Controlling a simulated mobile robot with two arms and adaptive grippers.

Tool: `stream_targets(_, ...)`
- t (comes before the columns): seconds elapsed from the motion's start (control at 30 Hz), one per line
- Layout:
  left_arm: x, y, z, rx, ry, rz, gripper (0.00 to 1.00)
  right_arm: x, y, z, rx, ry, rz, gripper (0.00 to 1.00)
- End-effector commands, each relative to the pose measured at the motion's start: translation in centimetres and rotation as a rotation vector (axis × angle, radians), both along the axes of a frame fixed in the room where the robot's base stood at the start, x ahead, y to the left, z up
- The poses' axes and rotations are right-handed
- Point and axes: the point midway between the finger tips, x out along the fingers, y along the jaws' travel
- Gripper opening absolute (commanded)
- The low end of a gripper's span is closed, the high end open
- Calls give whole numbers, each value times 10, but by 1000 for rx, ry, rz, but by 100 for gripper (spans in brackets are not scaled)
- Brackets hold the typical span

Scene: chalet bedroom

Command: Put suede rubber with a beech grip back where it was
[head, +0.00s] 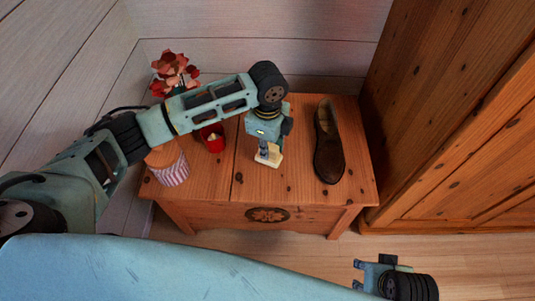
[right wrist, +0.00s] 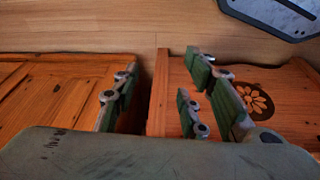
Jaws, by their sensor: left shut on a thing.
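The suede rubber (head: 268,155), a small cream block, is in the head view above the middle of the wooden chest top (head: 220,183). My left gripper (head: 265,146) points down and is shut on it. The gripper hides its upper part, and I cannot tell whether its underside touches the chest. My right gripper (head: 357,274) is low at the front right, away from the chest top. In the right wrist view the right gripper (right wrist: 163,80) has its fingers wide apart with nothing between them.
A brown shoe (head: 328,150) lies right of the rubber. A red cup (head: 212,138), a striped container (head: 170,168) and red flowers (head: 174,70) stand to the left, partly behind my left arm. A wooden wardrobe (head: 450,110) bounds the right. Bare chest top shows around the rubber.

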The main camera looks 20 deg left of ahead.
Motion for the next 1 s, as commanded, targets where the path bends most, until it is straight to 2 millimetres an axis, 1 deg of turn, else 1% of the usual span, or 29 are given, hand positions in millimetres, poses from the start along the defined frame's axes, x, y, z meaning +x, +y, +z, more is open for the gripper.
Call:
stream_targets(0.03, -1, 0, -9, 1, 3, 1, 0, 0, 0, 6, 0, -7, 0, 40)
stream_targets(0.1, -1, 1, -19, 1, 4, 2, 0, -1, -1, 16, 1, -13, -1, 40)
stream_targets(0.2, -1, 0, -30, 1, 4, 1, 0, -4, -1, 29, 1, -19, -2, 40)
stream_targets(0.3, -1, 0, -35, 1, 2, 1, 0, -5, -2, 38, 0, -21, -2, 40)
stream_targets(0.57, 0, 0, -36, 1, 1, 1, 0, -6, -2, 40, 1, -21, -3, 40)
stream_targets(0.73, 0, 0, -39, 2, 2, 0, 0, -5, -2, 37, 0, -18, -2, 40)
stream_targets(0.77, 0, 0, -39, 2, 1, 0, 24, -5, -2, 35, 0, -18, -2, 40)
stream_targets(0.93, 0, 0, -39, 2, 1, 0, 39, -5, -2, 36, 0, -19, -2, 40)
stream_targets(1.0, 0, 0, -39, 2, 2, 0, 40, -5, -2, 36, 0, -19, -3, 40)
